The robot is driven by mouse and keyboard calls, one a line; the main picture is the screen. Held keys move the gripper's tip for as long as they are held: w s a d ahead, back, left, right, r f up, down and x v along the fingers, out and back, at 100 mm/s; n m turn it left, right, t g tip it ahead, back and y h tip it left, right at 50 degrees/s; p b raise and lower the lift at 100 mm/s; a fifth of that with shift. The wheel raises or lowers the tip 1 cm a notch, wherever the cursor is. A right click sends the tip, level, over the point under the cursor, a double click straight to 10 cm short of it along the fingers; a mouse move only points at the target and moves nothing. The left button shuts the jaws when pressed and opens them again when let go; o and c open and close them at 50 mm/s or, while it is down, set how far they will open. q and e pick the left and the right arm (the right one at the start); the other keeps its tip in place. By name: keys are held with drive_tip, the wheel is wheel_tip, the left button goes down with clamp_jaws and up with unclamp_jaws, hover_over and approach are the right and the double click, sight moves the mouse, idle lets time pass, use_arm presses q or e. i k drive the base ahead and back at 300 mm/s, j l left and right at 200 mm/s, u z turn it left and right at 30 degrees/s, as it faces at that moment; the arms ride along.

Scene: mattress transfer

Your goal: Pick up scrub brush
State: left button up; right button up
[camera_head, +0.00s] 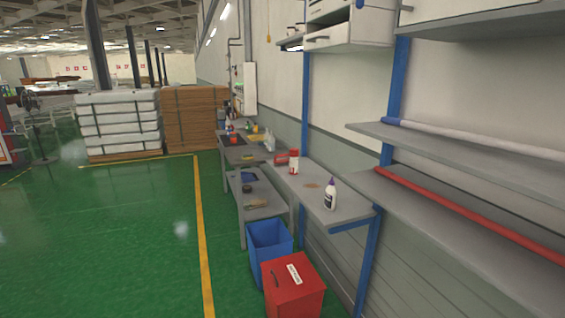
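A small tan object (257,203) lies on the lower shelf (265,213) of the bench along the right wall. It may be the scrub brush, but it is too small to tell. A flat brownish patch (311,185) on the grey worktop (345,203) is also unclear. A white bottle with a dark label (330,195) stands upright near that worktop's front end. Neither of my grippers is in view.
A blue bin (270,243) and a red lidded bin (294,290) stand on the floor before the bench. A red-and-white canister (294,161) and several bottles stand farther back. Grey shelves (470,165) jut out at right. Green floor (110,240) at left is clear.

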sight(281, 161)
drive_tip(key=i+j+u, duration=0.35)
drive_tip(key=j, duration=0.4)
drive_tip(key=i+j+u, duration=0.35)
drive_tip(key=j, duration=0.3)
drive_tip(key=i+j+u, duration=0.35)
drive_tip(key=i+j, duration=0.15)
drive_tip(key=i, duration=0.15)
drive_tip(key=i+z, duration=0.35)
drive_tip(key=i+j+z, duration=0.15)
drive_tip(key=i+z, duration=0.2)
drive_tip(key=i, duration=0.15)
drive_tip(key=i+j+z, duration=0.65)
drive_tip(key=i, duration=0.15)
drive_tip(key=i+j+z, duration=0.15)
drive_tip(key=i+z, duration=0.15)
drive_tip(key=z, duration=0.2)
drive_tip(key=i+j+z, duration=0.25)
drive_tip(key=z, duration=0.2)
drive_tip(key=i+j+z, duration=0.25)
drive_tip(key=z, duration=0.25)
drive_tip(key=i+j+z, duration=0.1)
drive_tip(key=j+z, duration=0.85)
drive_tip(key=i, duration=0.05)
